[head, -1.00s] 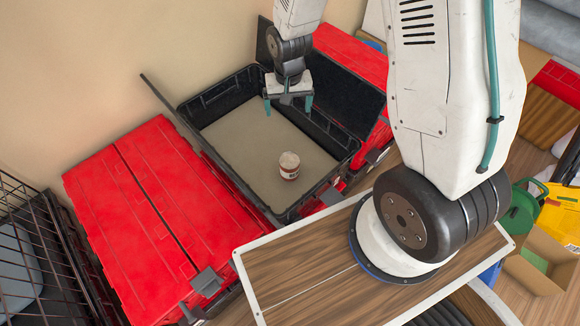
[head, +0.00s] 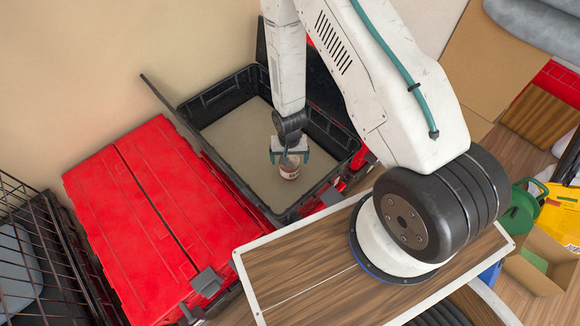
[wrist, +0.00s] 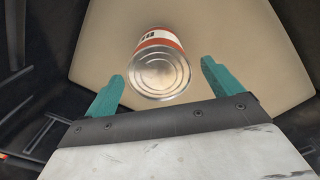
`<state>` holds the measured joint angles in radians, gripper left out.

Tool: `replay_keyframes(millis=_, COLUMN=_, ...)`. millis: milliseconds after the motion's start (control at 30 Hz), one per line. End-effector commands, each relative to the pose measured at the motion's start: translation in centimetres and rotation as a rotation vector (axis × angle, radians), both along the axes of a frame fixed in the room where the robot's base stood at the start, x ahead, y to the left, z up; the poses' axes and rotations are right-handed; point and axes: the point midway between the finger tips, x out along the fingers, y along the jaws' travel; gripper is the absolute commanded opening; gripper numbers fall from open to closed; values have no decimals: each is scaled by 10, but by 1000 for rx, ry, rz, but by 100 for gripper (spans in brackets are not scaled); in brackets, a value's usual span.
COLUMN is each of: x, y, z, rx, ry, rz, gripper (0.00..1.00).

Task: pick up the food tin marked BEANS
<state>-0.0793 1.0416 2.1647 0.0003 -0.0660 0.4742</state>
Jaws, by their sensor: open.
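A food tin (head: 289,171) stands upright on the beige floor of the open black tote (head: 222,103). It has a red and white label; only part of the dark lettering shows, too little to read. In the wrist view the tin (wrist: 160,68) shows its bare metal lid, between and slightly beyond the fingertips. My gripper (head: 289,158) is inside the tote above the tin, with its teal fingers spread to either side. In the wrist view the gripper (wrist: 162,86) is open and empty. I cannot tell whether a finger touches the tin.
The tote's walls surround the tin and gripper, with free floor around the tin. A closed red-lidded tote (head: 140,210) is at the left. A wire basket (head: 40,250) stands at the far left. An open cardboard box (head: 540,265) is at the right.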

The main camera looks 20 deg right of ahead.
Motion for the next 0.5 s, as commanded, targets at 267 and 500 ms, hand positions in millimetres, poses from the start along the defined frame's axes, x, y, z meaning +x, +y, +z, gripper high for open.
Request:
replay_keyframes(millis=267, x=-2, y=0, z=-37, rx=0, ry=2, rz=1, gripper=91)
replay_keyframes(millis=500, x=-1, y=0, z=-40, rx=-1, ry=1, rz=1, gripper=91)
